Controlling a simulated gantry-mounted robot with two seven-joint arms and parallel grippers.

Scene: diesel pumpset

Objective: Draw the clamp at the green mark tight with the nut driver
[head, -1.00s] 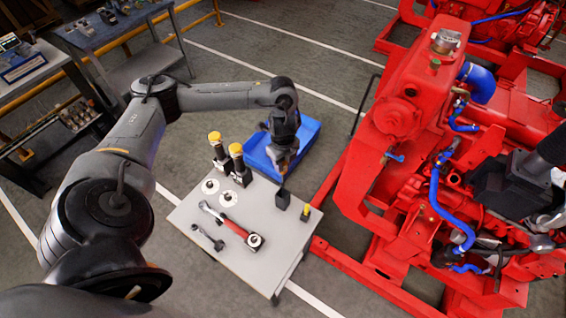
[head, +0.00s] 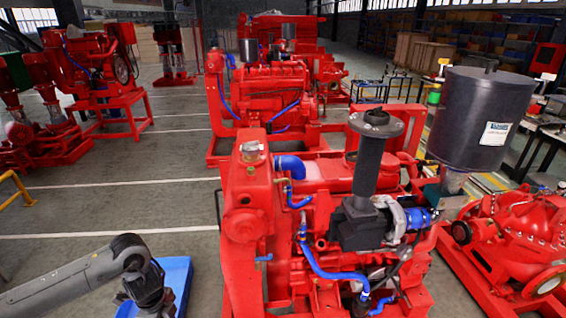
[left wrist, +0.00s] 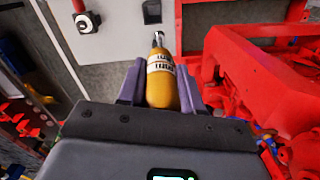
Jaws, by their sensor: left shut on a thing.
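The nut driver (left wrist: 162,88) has a yellow handle with white printed bands and a short metal tip. My left gripper (left wrist: 161,92) is shut on its handle in the left wrist view. In the head view my left arm comes in at the bottom left, over a blue bin (head: 178,280); the fingers and driver are out of that view. The red diesel pumpset (head: 245,195) stands right of the arm, with blue hoses (head: 325,268) along its side. I cannot make out the green mark or its clamp. My right gripper is out of view.
In the left wrist view the grey table (left wrist: 120,45) lies beyond the driver, with a black block (left wrist: 152,12) on it. The red frame (left wrist: 250,80) is close on the right. A dark upright pipe (head: 367,165) and a large dark cylinder (head: 478,118) rise above the machinery.

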